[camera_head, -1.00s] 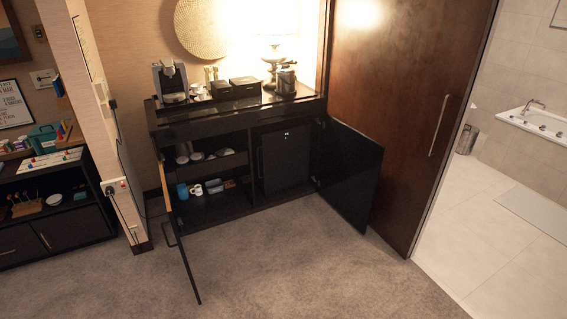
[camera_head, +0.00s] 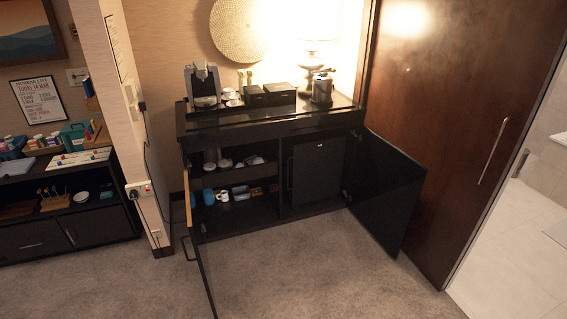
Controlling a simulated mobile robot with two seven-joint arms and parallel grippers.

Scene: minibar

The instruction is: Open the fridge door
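The black fridge door (camera_head: 318,172) sits in the right compartment of the black minibar cabinet (camera_head: 262,125). It looks shut, with a thin vertical handle (camera_head: 290,174) on its left edge. The cabinet's right door (camera_head: 385,195) stands open, swung out to the right of the fridge. The cabinet's left door (camera_head: 200,270) also stands open and points toward me. Neither of my grippers shows in the head view.
The left compartment holds cups, including a white mug (camera_head: 222,195). A coffee machine (camera_head: 203,88) and a lamp stand on top. A brown sliding door (camera_head: 455,130) is at right, a wall edge (camera_head: 125,110) at left. Carpet (camera_head: 330,270) in front is clear.

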